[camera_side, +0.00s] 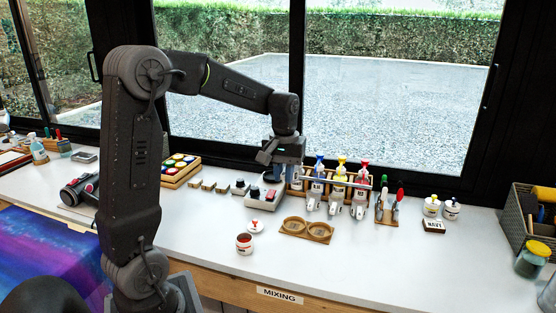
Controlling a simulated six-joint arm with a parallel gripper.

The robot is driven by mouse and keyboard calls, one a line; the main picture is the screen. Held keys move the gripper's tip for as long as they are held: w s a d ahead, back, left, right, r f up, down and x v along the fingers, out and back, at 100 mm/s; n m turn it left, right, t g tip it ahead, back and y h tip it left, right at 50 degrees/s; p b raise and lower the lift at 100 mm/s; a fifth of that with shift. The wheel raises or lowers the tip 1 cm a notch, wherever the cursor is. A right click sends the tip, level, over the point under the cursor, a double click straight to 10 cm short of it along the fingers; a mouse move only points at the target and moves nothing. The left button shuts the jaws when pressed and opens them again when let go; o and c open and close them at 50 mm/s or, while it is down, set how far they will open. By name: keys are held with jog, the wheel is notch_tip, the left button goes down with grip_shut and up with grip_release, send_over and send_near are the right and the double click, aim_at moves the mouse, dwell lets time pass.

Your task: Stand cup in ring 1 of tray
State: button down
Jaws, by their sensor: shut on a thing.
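The wooden tray (306,238) lies on the white table right of centre. It has two round rings side by side, and both look empty; I cannot read which one is ring 1. My gripper (278,174) points down behind and to the left of the tray, above a white device with a dark top (262,197). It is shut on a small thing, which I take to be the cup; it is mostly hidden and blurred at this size. I cannot tell whether the cup is clear of the device.
An open jar of dark red paint (244,244) and its white lid (255,226) stand left of the tray. A rack of colour-topped bottles (338,184) stands close to the right of my gripper. The table in front of the tray is clear.

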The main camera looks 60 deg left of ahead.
jog(key=s+d+f, duration=0.2)
jog(key=d+f, duration=0.1)
jog(key=f, duration=0.9)
jog(key=shift+w+a+f, duration=0.3)
jog(key=shift+w+a, duration=0.4)
jog(key=shift+w, duration=0.2)
jog(key=shift+w+a+f, duration=0.3)
jog(key=shift+w+a, duration=0.4)
jog(key=shift+w, duration=0.15)
jog(key=shift+w+a+f, duration=0.1)
jog(key=shift+f, duration=1.3)
jog(key=shift+f, duration=0.35)
jog(key=c, duration=1)
grip_release()
